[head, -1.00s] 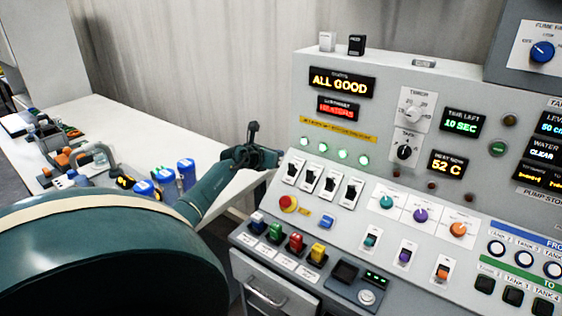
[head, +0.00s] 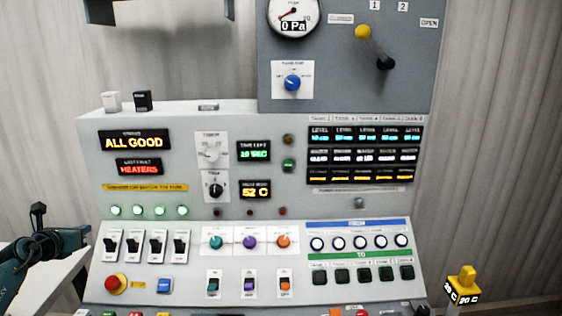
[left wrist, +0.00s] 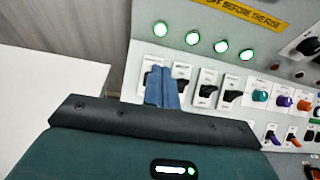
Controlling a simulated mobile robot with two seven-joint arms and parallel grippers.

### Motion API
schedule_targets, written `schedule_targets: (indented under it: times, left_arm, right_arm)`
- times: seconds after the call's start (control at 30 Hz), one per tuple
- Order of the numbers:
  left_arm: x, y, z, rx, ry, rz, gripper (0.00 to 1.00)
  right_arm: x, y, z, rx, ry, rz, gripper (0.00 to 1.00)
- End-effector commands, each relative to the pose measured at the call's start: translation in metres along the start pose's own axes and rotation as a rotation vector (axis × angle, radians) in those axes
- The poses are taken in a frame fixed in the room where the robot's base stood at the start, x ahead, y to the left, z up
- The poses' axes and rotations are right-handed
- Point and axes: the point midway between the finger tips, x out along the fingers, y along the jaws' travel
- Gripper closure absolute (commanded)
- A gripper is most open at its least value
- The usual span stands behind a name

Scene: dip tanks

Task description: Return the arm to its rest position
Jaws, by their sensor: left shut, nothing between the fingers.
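My left gripper (head: 84,238) is at the left edge of the head view, beside the left side of the control panel (head: 90,160). In the left wrist view its blue fingers (left wrist: 163,87) are together and empty, in front of the left switches of a row of black toggle switches (left wrist: 207,91). I cannot tell whether the fingertips touch the panel. Most of the left arm is outside the head view. My right gripper is in neither view.
The panel has lit displays, a red stop button (head: 116,282), knobs and push buttons. A white table (head: 50,280) is at left. A yellow-topped block (head: 463,284) stands at lower right.

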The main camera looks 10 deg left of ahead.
Motion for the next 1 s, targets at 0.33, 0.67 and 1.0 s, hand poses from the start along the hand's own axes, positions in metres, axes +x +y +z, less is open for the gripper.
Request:
schedule_targets:
  times: [0.33, 0.67, 1.0]
  left_arm:
    - [-0.042, -0.154, -0.012, -0.793, -0.42, -0.198, 1.0]
    - [-0.163, -0.228, -0.165, -2.074, -0.302, 0.288, 1.0]
    - [-0.272, -0.306, -0.253, -2.474, 0.076, 0.891, 1.0]
  right_arm:
    - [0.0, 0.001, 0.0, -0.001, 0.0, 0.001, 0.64]
    - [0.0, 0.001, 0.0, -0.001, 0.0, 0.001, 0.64]
    - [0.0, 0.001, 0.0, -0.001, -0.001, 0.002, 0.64]
